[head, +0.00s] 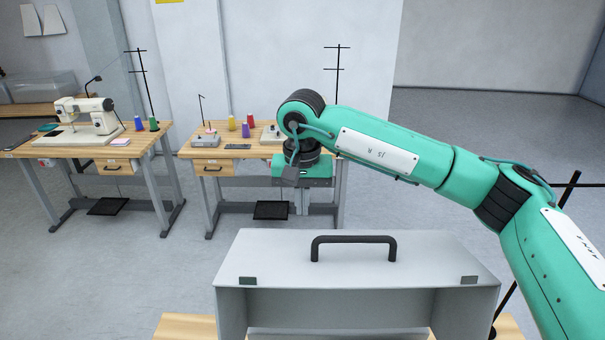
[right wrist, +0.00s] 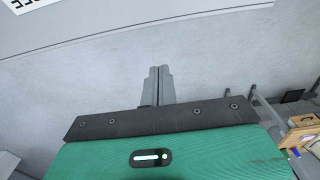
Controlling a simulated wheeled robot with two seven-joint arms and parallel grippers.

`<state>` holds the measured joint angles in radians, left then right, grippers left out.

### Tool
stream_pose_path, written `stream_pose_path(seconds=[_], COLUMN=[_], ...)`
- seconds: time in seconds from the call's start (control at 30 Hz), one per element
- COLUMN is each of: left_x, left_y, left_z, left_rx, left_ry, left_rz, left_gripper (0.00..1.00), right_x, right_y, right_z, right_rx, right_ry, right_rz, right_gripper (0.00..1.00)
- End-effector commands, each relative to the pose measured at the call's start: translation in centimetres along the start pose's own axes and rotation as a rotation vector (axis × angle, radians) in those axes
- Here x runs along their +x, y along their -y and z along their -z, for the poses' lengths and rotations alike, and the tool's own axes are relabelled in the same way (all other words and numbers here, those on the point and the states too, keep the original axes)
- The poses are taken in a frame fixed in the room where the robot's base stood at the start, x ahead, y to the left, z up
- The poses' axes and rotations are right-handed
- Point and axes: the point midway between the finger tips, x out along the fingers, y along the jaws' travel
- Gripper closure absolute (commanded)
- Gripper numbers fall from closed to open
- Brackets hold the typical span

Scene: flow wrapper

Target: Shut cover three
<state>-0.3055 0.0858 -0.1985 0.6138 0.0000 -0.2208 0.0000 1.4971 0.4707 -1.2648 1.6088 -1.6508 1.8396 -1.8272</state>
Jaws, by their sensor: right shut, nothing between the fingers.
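A light grey metal housing (head: 270,262) with a black handle (head: 353,240) on top stands at the bottom of the head view. Its near side looks open below the top; its lower part is cut off. No number shows on it there. My right arm reaches over from the right. My right gripper (head: 291,177) hangs beyond the housing, fingers shut and empty. In the right wrist view the shut fingers (right wrist: 159,85) point toward the lower edge of a pale panel (right wrist: 130,25). A cut-off label ending in "EE" is on that panel. I cannot tell whether they touch. My left gripper is out of view.
Two wooden sewing tables stand behind, one with a white sewing machine (head: 88,118), the other with thread cones (head: 246,128). A thin black stand (head: 570,190) is at the right. Grey floor (head: 130,250) is clear at the left.

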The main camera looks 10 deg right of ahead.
Motion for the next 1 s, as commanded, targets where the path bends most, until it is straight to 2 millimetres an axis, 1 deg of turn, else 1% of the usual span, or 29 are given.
stream_pose_path(seconds=[0.03,0.07,0.13,0.23,0.33,0.57,0.87,1.0], left_x=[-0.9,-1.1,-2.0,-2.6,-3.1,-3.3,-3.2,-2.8], left_y=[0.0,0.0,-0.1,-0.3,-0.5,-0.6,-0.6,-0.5], left_z=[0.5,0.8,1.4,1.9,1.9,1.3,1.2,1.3], left_rx=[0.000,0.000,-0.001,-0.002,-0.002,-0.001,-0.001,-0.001], left_ry=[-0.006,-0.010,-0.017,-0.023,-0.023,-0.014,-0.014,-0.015], left_rz=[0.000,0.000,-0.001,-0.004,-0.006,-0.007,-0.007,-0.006], left_gripper=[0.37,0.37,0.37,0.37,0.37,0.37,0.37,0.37], right_x=[0.8,1.4,0.8,0.5,0.3,0.3,0.3,0.4], right_y=[-0.1,0.0,0.1,0.0,0.0,0.0,0.0,0.1], right_z=[-0.1,-0.1,-1.1,-2.3,-3.1,-3.8,-3.8,-3.4], right_rx=[0.000,-0.001,-0.004,-0.004,-0.002,0.000,0.000,0.000], right_ry=[0.004,0.004,-0.001,0.000,0.000,0.000,-0.001,-0.011], right_rz=[-0.003,-0.002,0.001,0.000,0.000,0.000,0.000,0.000], right_gripper=[1.00,1.00,1.00,1.00,1.00,1.00,1.00,1.00])
